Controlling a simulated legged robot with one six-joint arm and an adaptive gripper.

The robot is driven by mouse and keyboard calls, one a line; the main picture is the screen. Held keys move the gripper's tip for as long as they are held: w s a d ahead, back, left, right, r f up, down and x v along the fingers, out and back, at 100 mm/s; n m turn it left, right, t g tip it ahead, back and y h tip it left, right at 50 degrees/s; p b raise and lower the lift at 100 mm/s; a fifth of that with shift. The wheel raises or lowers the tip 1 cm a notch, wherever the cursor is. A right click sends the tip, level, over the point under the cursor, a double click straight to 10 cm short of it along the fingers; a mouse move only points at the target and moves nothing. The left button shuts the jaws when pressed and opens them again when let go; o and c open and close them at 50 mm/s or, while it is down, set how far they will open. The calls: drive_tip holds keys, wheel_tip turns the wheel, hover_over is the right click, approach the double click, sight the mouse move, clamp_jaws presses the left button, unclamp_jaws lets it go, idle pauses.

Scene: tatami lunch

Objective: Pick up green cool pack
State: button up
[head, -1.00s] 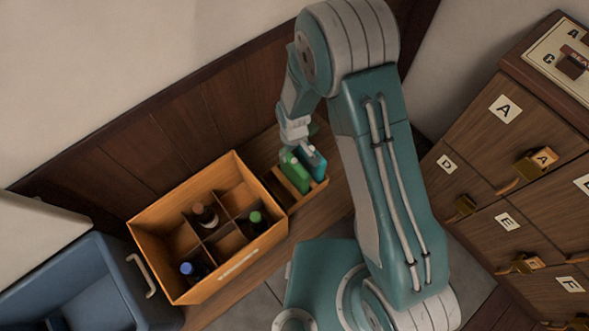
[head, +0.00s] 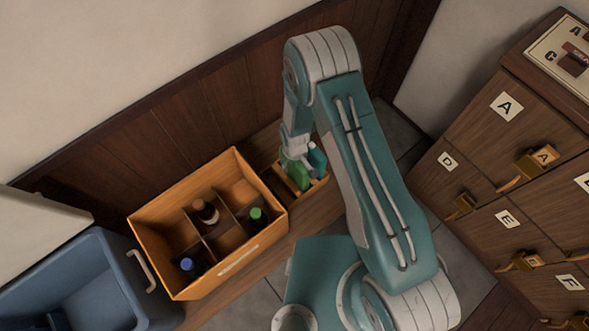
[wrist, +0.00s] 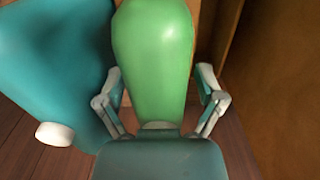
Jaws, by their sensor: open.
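The green cool pack (head: 297,178) stands in a small wooden rack (head: 316,188) beside the large crate. In the wrist view the green cool pack (wrist: 153,50) rises between the two fingers of my gripper (wrist: 160,95). The fingers are open, one on each side of the pack, with a gap visible on the right. A teal pack (head: 317,158) stands close beside it in the rack. In the wrist view the teal pack (wrist: 55,65) with a white cap fills the left, just outside the left finger. In the head view my gripper (head: 295,163) is at the green pack's top, partly hiding it.
A divided wooden crate (head: 180,287) holding several bottles stands left of the rack. A blue bin (head: 120,285) is at the lower left. Lettered wooden drawers (head: 480,165) with padlocks are on the right. The panelled wall (head: 175,125) runs behind.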

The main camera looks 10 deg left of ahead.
clamp_jaws()
